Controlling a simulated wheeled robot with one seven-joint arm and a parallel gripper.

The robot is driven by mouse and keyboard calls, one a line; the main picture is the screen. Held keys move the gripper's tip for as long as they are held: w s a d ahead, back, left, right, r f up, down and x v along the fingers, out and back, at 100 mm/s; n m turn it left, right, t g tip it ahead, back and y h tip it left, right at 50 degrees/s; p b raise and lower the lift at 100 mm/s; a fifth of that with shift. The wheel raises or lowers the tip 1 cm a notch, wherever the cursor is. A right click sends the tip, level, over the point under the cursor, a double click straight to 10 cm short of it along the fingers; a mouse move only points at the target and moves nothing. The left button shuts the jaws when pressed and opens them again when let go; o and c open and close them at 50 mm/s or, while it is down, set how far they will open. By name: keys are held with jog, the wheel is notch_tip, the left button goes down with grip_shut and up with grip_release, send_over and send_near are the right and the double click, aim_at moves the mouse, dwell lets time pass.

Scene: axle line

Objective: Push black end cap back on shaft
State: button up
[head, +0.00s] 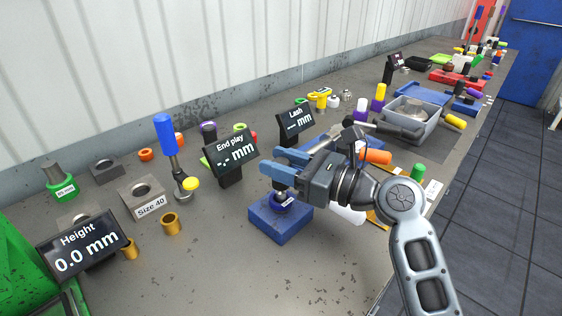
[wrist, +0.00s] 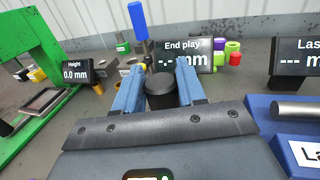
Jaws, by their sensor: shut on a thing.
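My gripper (head: 274,168) has two blue fingers and is over a blue block (head: 268,225) on the bench. In the wrist view, the fingers (wrist: 159,82) are closed on both sides of a black round end cap (wrist: 160,90). The cap's flat top faces up and it looks upright. In the head view, a dark blue ring-like part (head: 278,207) sits on the block just below the fingers. The fingers hide most of the cap there. The shaft under the cap is hidden, so I cannot tell whether the cap touches it.
An End play display (head: 232,153) stands close behind the block, with a Lash display (head: 295,122) further right. A Size 40 block (head: 147,198), a blue-handled tool (head: 170,145) and a brass bushing (head: 170,224) are to the left. The bench front is mostly clear.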

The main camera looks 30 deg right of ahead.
jog(key=shift+p, duration=0.4)
jog(key=shift+f+b, duration=0.5)
jog(key=shift+f, duration=1.1)
jog(key=o, duration=1.1)
jog(key=shift+o, duration=0.2)
jog(key=b+v, duration=0.1)
jog(key=v, duration=0.6)
jog(key=shift+s+d, duration=0.2)
jog(key=shift+s, duration=0.15)
jog(key=shift+f, duration=0.1)
